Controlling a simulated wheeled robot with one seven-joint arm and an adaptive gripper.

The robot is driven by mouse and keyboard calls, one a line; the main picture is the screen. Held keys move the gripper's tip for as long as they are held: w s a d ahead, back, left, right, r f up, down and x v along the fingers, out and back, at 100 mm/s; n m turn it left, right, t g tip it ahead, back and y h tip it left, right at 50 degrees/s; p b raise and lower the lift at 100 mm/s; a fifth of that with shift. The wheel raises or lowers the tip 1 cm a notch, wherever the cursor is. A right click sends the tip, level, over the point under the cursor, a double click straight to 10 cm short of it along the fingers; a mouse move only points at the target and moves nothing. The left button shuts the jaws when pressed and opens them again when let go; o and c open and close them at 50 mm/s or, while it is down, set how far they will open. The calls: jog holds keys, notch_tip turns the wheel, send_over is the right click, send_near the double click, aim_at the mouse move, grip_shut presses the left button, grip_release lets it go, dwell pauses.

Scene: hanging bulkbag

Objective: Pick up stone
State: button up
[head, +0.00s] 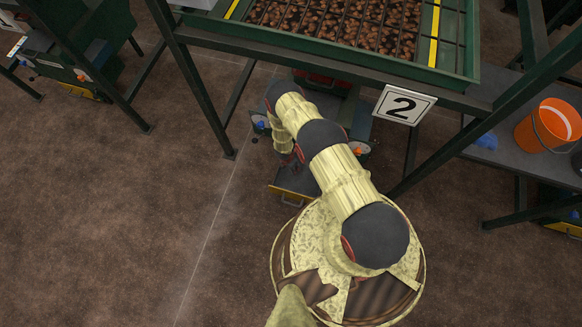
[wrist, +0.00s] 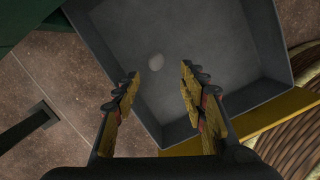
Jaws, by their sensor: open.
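My gripper (wrist: 160,72) is open above the tray, with yellow and black fingers on either side of the picture's middle. The fingers do not appear to hold anything. The stone does not show there.
A green-framed grate of brown lumps (head: 345,25) stands above my arm on dark legs, with a sign "2" (head: 404,105). An orange bucket (head: 552,124) stands on a side table at right. The brown floor (head: 100,200) at left is clear.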

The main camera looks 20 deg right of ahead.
jog(key=shift+w+d+f+b, duration=0.15)
jog(key=shift+w+f+b, duration=0.05)
jog(key=shift+f+b, duration=0.8)
jog(key=shift+w+d+f+b, duration=0.15)
jog(key=shift+f+b, duration=0.6)
jog(key=shift+f, duration=0.4)
jog(key=shift+w+d+f+b, duration=0.15)
jog(key=shift+w+f+b, duration=0.05)
jog(key=shift+f+b, duration=0.8)
jog(key=shift+f, duration=0.1)
jog(key=shift+c, duration=1.1)
jog(key=c, duration=0.8)
